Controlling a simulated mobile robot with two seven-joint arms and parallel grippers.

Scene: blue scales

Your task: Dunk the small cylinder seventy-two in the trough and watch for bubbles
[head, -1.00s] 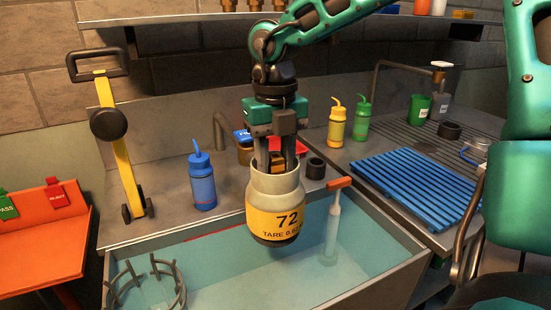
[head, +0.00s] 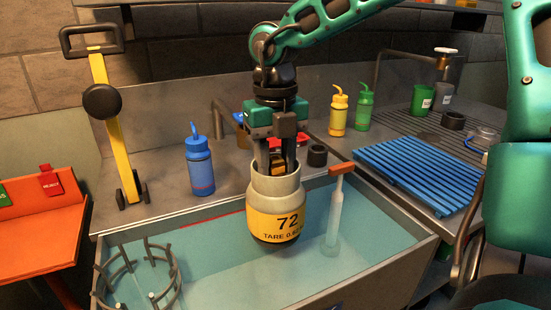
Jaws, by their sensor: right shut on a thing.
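The small cylinder (head: 277,222) is cream on top, with a yellow band reading "72" and "TARE" and a dark base. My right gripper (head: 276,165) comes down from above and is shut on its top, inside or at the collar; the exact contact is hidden. The cylinder hangs upright over the grey trough (head: 385,262), which holds blue-green water (head: 225,265). Its dark base shows whole, seemingly above the surface; the gap is hard to judge. No bubbles show. My left gripper is out of view.
A grey ring cage (head: 139,280) stands in the trough's left end. A clear tube with an orange handle (head: 337,215) stands right of the cylinder. A blue bottle (head: 200,167) and yellow stand (head: 112,140) are behind. A blue slatted rack (head: 418,175) lies right.

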